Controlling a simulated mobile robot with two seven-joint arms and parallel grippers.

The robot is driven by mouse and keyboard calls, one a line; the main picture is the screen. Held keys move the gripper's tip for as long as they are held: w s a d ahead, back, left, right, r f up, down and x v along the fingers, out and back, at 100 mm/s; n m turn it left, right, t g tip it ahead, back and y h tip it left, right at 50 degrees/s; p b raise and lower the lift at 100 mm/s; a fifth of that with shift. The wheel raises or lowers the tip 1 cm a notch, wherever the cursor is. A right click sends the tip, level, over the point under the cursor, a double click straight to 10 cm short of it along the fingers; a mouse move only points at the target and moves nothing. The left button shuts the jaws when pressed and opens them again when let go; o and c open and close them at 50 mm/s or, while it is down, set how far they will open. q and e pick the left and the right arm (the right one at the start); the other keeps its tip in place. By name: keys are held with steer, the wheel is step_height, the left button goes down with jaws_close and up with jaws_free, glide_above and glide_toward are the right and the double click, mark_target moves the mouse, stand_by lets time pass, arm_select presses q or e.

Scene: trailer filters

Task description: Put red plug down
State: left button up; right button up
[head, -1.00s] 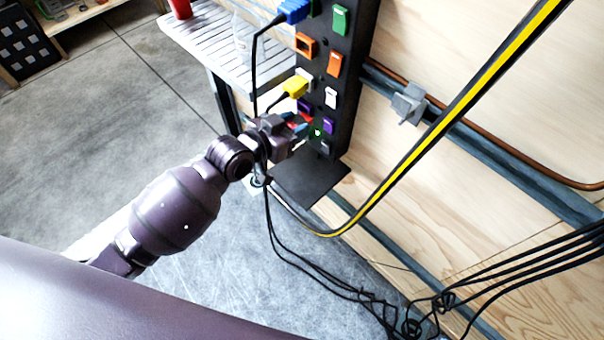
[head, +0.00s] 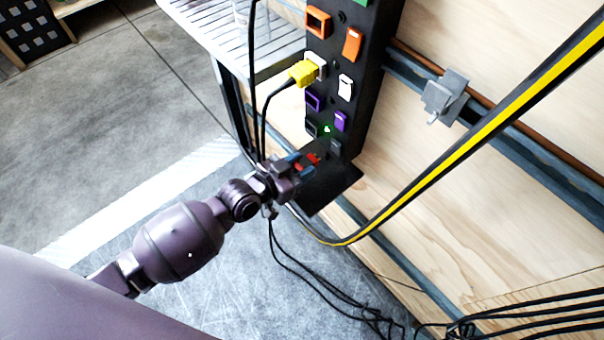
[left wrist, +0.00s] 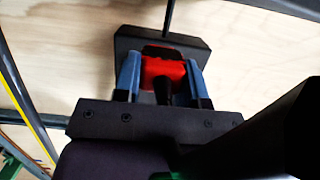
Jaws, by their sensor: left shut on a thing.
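The red plug (left wrist: 163,72) shows in the left wrist view between the two blue fingers of my left gripper (left wrist: 160,82), with its dark cable end toward the camera. In the head view the left gripper (head: 304,162) is shut on the red plug (head: 312,159), just above the dark shelf (head: 335,188) at the foot of the black socket panel (head: 352,120). I cannot tell whether the plug touches the shelf. My right gripper is not in view.
A yellow plug (head: 303,73) sits in a socket of the panel above, its black cable hanging close to my left gripper. A yellow-and-black striped cable (head: 440,170) arcs across on the right. A slatted bench (head: 225,35) stands at upper left. Black cables lie on the floor.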

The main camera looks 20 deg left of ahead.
arm_select(q)
step_height(320, 180, down, 4)
steer(key=shift+s+r+b, duration=0.1)
steer(key=shift+b, duration=0.7)
steer(key=shift+f, duration=0.25)
steer(key=shift+r, duration=0.15)
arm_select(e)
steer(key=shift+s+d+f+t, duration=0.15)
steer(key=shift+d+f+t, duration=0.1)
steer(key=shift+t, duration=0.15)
arm_select(q)
steer(key=shift+f, duration=0.4)
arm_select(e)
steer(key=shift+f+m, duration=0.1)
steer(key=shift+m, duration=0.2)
arm_select(q)
steer(key=shift+f+b, duration=0.3)
steer(key=shift+b, duration=0.05)
